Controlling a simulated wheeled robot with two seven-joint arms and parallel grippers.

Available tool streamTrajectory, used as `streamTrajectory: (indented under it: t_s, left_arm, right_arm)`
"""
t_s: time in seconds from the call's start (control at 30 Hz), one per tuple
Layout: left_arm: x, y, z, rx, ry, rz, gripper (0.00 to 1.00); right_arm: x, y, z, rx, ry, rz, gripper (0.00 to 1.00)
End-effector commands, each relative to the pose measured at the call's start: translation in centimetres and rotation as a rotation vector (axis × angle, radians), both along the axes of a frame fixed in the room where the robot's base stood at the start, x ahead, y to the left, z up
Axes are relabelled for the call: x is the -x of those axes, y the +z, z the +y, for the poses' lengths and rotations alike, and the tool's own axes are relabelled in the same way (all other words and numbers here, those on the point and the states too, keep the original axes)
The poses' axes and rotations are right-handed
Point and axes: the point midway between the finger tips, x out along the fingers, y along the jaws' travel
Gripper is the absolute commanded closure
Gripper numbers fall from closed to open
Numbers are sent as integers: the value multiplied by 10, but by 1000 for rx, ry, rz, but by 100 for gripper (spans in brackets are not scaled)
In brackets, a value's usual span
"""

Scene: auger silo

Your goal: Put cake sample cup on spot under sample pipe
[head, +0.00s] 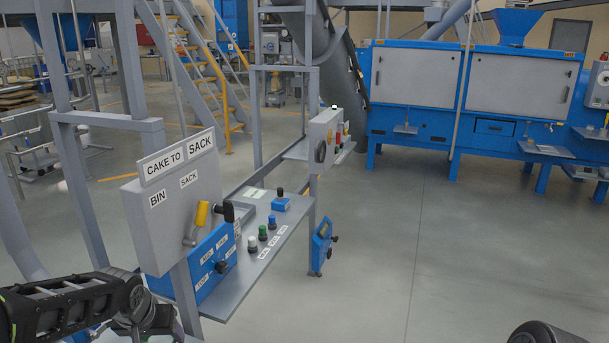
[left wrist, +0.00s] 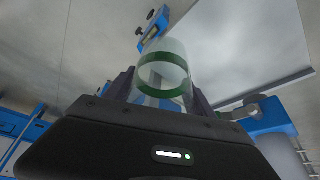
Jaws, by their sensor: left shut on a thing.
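The cup in the left wrist view is a clear cup with green bands (left wrist: 163,72). It sits between the two dark fingers of my left gripper (left wrist: 162,92), which is shut on it. In the head view my left arm comes in at the bottom left, beside the grey panel stand; the cup cannot be made out there. I cannot pick out the sample pipe or the spot under it with certainty in either view. My right gripper is not in view.
A panel marked CAKE TO SACK (head: 165,215) with a yellow lever (head: 198,222) stands close to my left arm. A grey shelf (head: 240,282) carries a blue box (head: 213,262) and small capped items (head: 262,233).

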Motion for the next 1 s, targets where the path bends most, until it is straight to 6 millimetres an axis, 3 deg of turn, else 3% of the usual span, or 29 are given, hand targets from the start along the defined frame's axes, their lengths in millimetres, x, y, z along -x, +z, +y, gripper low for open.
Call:
streamTrajectory:
  t_s: [0.2, 0.3, 0.43, 0.57, 0.83, 1.0]
  left_arm:
    - [-36, -26, -75, 1, -15, -1, 77]
    - [-39, -32, -108, 1, -103, 0, 77]
    - [-41, -34, -138, 0, -163, 0, 77]
    - [-42, -32, -150, 1, -185, 0, 77]
    - [-41, -31, -150, 2, -186, 1, 77]
    - [-20, -30, -149, 1, -186, 1, 77]
  right_arm:
    - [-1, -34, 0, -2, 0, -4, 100]
    - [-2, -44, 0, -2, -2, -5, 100]
    - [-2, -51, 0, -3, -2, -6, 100]
    - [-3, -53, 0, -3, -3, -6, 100]
    - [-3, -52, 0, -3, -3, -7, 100]
    - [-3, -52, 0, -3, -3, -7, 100]
